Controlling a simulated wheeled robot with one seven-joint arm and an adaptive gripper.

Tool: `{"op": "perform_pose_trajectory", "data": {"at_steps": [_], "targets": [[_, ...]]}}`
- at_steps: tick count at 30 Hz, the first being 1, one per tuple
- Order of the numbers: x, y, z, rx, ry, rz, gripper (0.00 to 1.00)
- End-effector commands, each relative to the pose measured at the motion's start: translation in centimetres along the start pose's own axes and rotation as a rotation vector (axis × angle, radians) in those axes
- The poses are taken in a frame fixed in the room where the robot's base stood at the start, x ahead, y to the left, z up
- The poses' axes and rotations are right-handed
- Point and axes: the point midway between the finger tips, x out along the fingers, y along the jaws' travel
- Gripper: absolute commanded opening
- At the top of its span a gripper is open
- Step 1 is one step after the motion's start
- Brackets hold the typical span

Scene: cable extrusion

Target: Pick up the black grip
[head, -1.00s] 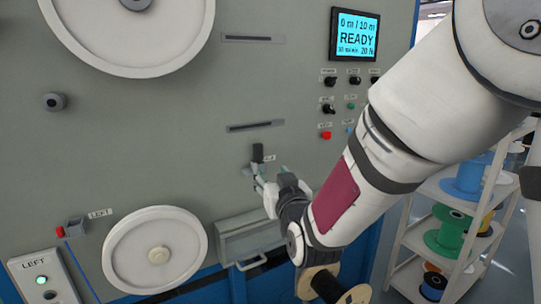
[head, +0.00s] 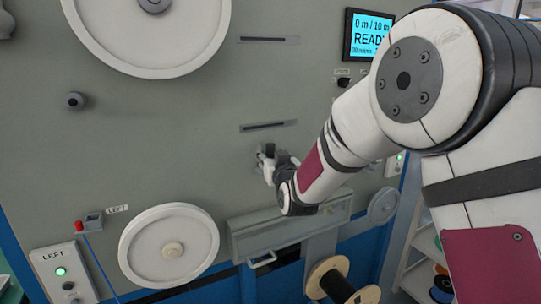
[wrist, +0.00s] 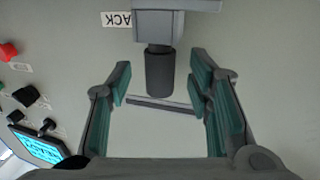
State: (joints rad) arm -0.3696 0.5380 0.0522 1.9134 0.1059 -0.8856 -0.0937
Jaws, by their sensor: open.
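The black grip (wrist: 160,76) is a short dark cylinder on a grey block (wrist: 165,25) on the machine panel. In the wrist view it lies between the tips of the two green-padded fingers of my gripper (wrist: 163,68), with a gap on both sides. The gripper is open and holds nothing. In the head view my gripper (head: 267,160) is close against the panel, and the grip is hidden behind it. The wrist view is turned over, so a label beside the block reads upside down, in part "ACK".
A grey box with a handle (head: 262,262) and a white wheel (head: 150,250) sit below the gripper. A spool (head: 340,285) hangs lower right. Slots (head: 268,125), knobs and a display (head: 365,38) are on the panel. A shelf with spools stands at right.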

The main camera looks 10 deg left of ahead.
Motion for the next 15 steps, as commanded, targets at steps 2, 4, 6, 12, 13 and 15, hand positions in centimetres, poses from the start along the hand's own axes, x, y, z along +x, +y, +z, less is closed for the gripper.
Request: {"op": "perform_pose_trajectory", "data": {"at_steps": [2, 4, 6, 12, 13, 15], "targets": [[0.57, 0.01, 0.02, 0.000, 0.000, 0.000, 0.47], [0.76, 0.01, 0.01, -0.001, -0.001, 0.000, 0.47], [0.78, 0.01, 0.03, -0.001, -0.001, 0.000, 0.47], [0.75, 0.01, 0.03, 0.000, -0.001, 0.000, 0.29], [0.75, 0.01, 0.03, 0.000, -0.001, 0.000, 0.22], [0.74, 0.00, 0.03, 0.000, -0.001, 0.000, 0.06]]}}
